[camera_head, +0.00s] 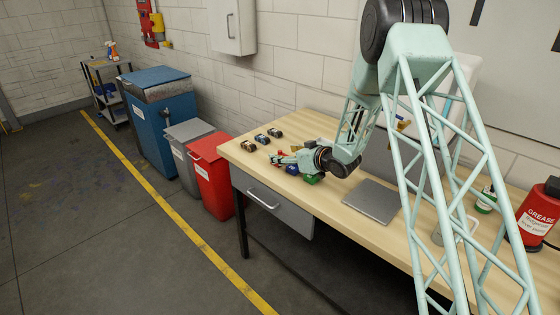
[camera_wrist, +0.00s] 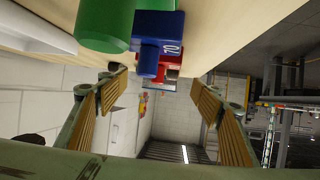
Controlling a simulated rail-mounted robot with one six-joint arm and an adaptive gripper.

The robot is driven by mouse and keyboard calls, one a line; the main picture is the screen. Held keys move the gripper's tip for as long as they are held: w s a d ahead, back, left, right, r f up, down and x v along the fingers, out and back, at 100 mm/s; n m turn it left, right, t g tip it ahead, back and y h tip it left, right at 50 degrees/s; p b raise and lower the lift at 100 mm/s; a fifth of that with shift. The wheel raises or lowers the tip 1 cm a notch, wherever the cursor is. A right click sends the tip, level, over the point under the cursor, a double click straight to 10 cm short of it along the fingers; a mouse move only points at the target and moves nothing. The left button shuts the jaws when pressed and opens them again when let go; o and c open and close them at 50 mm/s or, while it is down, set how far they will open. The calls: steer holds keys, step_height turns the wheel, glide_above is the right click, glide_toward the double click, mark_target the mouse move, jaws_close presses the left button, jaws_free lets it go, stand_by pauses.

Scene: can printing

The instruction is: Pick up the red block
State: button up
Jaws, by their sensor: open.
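The red block (camera_wrist: 172,68) shows in the wrist view beyond the blue block (camera_wrist: 158,30), which partly hides it. The green block (camera_wrist: 105,22) is nearest the camera. All three are in a row on the workbench. My gripper (camera_wrist: 157,82) is open, with its ribbed pads apart and nothing held between them. The red block appears ahead of the gap between the fingers. In the head view my gripper (camera_head: 280,158) is low over the bench's left part, beside the blue block (camera_head: 292,169) and green block (camera_head: 313,180). Only a little red shows there.
Several small can-like items (camera_head: 261,138) lie near the bench's far left edge. A flat grey plate (camera_head: 371,200) lies right of my gripper. A red grease container (camera_head: 535,218) stands at the right. A red bin (camera_head: 211,175) stands beside the bench.

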mark_target(281, 153)
steer(key=x, duration=0.2)
steer(key=shift+w+a+f, duration=0.15)
steer(key=shift+w+f, duration=0.1)
steer(key=shift+f, duration=0.15)
steer(key=shift+x, duration=0.75)
steer(key=shift+r, duration=0.1)
steer(key=shift+c, duration=0.6)
steer(key=c, duration=0.8)
